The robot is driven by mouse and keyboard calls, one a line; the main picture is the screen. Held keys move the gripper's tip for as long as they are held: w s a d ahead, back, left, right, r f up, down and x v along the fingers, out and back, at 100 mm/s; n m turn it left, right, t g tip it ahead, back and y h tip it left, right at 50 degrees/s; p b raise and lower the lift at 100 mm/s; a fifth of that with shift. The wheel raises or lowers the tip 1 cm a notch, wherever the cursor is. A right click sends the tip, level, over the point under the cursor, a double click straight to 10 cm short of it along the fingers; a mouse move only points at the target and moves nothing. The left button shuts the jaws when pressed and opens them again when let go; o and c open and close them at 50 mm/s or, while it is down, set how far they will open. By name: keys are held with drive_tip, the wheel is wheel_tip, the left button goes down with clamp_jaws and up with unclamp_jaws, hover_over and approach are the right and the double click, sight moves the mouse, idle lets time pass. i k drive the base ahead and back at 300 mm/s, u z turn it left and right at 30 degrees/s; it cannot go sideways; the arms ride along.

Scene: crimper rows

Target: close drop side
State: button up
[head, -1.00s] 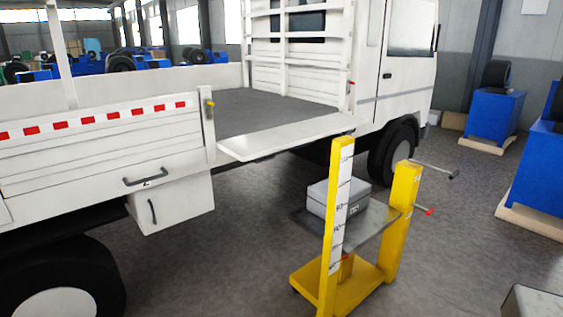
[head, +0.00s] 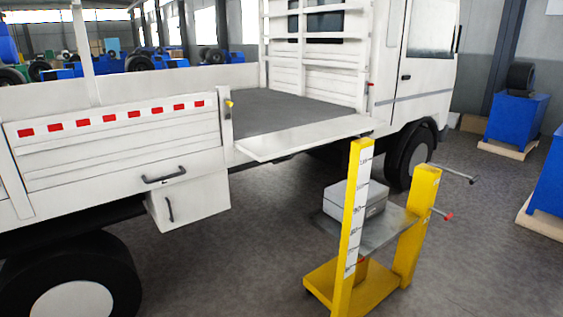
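A white flatbed truck fills the left and middle of the head view. Its front drop side (head: 304,137) is folded down and lies about level, sticking out from the edge of the grey bed (head: 285,110). The rear drop side (head: 120,140) stands upright, with a red-and-white strip and a dark handle (head: 164,175). A post (head: 225,118) with a yellow latch (head: 229,103) stands between the two sides. My gripper is not in view.
A yellow lift stand (head: 352,220) with a marked scale holds a grey box (head: 355,198) on its plate (head: 375,232), close in front of the lowered side. Crank handles (head: 455,173) stick out to its right. Blue machines (head: 516,120) stand at right. Floor (head: 240,270) left of the stand is clear.

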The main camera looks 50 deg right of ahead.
sight(272, 145)
drive_tip(key=u, duration=0.05)
drive_tip(key=i, duration=1)
drive_tip(key=z, duration=0.05)
